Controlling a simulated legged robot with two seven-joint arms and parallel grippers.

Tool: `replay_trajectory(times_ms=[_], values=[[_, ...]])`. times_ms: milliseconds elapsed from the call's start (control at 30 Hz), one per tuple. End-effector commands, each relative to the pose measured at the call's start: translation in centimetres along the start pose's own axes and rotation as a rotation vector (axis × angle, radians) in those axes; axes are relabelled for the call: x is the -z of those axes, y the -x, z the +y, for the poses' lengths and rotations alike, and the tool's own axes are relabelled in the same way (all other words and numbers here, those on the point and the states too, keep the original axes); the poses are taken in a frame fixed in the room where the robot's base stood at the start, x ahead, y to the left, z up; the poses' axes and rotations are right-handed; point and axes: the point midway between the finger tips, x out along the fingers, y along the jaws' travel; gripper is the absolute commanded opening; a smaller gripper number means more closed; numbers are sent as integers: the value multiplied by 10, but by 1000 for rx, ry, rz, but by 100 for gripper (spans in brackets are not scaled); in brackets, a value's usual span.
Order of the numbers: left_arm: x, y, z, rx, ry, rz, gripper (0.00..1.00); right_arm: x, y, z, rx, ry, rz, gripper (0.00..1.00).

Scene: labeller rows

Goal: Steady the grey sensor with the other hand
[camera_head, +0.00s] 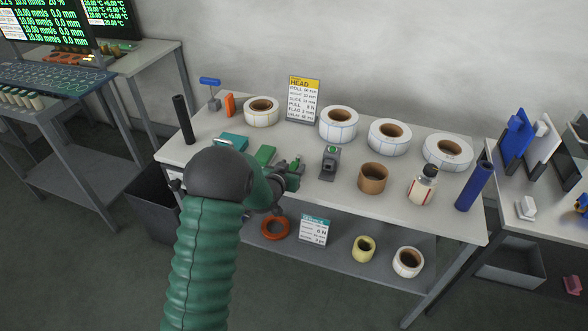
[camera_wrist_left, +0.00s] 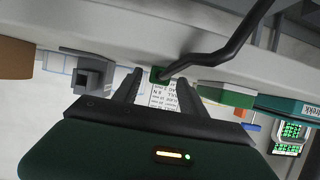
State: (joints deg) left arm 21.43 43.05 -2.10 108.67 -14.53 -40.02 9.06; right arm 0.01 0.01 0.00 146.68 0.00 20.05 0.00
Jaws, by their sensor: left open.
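The grey sensor (camera_head: 330,163), a small upright grey block with a green top, stands on the table just right of my left gripper. A grey block that looks like the same sensor (camera_wrist_left: 92,75) shows left of the fingers in the left wrist view. My left gripper (camera_head: 295,173) is open near the table's front part, apart from the sensor. In the left wrist view its fingers (camera_wrist_left: 160,82) are spread, with a small green piece and a dark bent rod in line between them. My right gripper is not in view.
White label rolls (camera_head: 338,124) line the back of the table beside a printed card (camera_head: 303,100). A brown roll (camera_head: 373,178), a bottle (camera_head: 422,187) and a blue cylinder (camera_head: 474,186) stand to the right. Green boxes (camera_head: 265,154) lie left of the gripper. A lower shelf holds rolls.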

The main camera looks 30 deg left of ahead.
Motion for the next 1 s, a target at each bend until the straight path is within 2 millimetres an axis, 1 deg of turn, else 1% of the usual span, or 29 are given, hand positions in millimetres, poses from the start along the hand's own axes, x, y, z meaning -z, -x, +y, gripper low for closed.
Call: replay_trajectory(times_ms=[33,200,233,500,600,1000], values=[[0,-2,1,-1,-1,1,49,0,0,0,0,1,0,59],[2,-2,4,0,-4,1,49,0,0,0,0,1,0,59],[2,-2,4,0,-4,2,46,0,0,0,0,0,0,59],[1,-2,2,-1,-3,1,11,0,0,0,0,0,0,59],[1,-2,2,0,-2,1,0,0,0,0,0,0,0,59],[2,-1,2,1,-2,-2,0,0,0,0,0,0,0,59]])
